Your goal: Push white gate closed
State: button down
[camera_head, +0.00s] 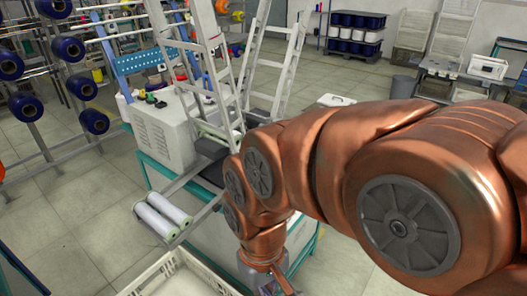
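Two pale, ladder-like frames stand on the winding machine (165,135) in the middle of the view. The left frame (190,62) and the right frame (291,68) lean apart at an angle, with a gap between them. Either may be the white gate; I cannot tell which. My copper-coloured arm comes in from the right and hides part of the machine and the lower right frame. My gripper (272,288) is at the bottom edge, below and apart from the frames. It is mostly cut off, so its fingers cannot be made out.
Two white rolls (162,215) lie on a bracket at the machine's front. A white crate (150,270) is at the bottom. A rack with blue spools (68,48) stands left. A spool shelf (353,35) and workbench (450,72) stand behind. Tiled floor is open at left.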

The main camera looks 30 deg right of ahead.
jog(key=w+a+m+t+y+b, duration=0.3)
jog(key=w+m+y+b, duration=0.6)
jog(key=w, duration=1.3)
jog(key=w+d+m+t+b, duration=0.2)
jog(key=w+d+m+t, duration=0.4)
jog(key=w+d+m, duration=0.45)
jog(key=w+d+f+m+t+h+b, duration=0.1)
jog(key=d+m, duration=0.5)
jog(key=d, duration=0.9)
jog(key=w+d+f+m+t+h+b, duration=0.1)
jog(key=d+f+m+t+h+b, duration=0.2)
jog(key=d, duration=1.3)
notch_tip(320, 180, down, 2)
jog(key=m+t+b, duration=0.1)
jog(key=m+t, duration=0.1)
jog(key=m, duration=0.1)
jog(key=shift+w+t+h, duration=0.3)
jog(key=shift+w, duration=0.05)
jog(key=shift+f, duration=0.1)
